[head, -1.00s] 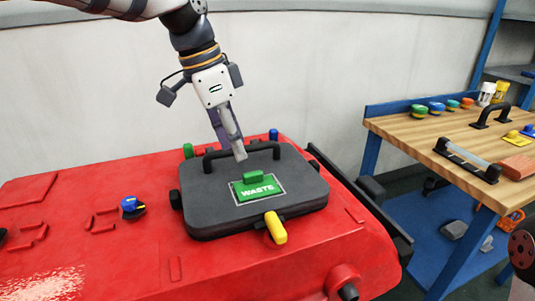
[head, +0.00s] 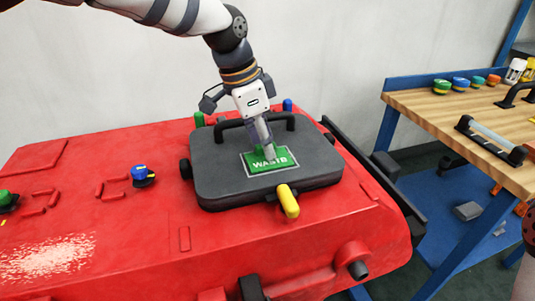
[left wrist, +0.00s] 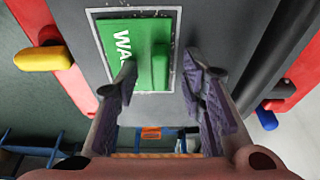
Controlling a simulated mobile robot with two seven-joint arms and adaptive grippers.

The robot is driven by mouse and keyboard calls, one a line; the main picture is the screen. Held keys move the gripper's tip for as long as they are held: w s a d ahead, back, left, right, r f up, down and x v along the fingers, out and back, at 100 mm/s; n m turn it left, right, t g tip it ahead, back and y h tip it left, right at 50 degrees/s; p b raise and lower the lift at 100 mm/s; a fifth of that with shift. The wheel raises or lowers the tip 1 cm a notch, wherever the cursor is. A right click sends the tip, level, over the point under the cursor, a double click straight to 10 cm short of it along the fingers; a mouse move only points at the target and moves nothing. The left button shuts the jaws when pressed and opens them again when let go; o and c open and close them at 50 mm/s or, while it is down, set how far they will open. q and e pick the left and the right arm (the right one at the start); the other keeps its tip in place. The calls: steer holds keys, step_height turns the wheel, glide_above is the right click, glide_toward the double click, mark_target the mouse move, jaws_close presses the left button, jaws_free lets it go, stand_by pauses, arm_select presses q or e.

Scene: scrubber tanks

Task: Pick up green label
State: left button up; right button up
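The green label (head: 271,166) with white lettering lies flat in a pale frame on the grey lid (head: 215,178) of the red tank. In the left wrist view the label (left wrist: 118,40) has a raised green grip block (left wrist: 160,67). My left gripper (head: 267,156) points down over the label, its fingertips hiding part of it in the head view. In the left wrist view the fingers of my left gripper (left wrist: 160,82) are spread, one on each side of the block, with gaps visible. I cannot tell their exact height. My right gripper is not in view.
A black handle (head: 291,122) arches behind the label. A yellow latch (head: 288,201) sits at the lid's front; green and blue ones stand behind. The red tank (head: 120,250) carries a blue knob (head: 139,172). A wooden workbench (head: 430,103) with parts stands at right.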

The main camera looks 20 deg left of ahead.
arm_select(q)
steer(key=shift+c, duration=0.6)
jaws_close()
steer(key=shift+r, duration=0.1)
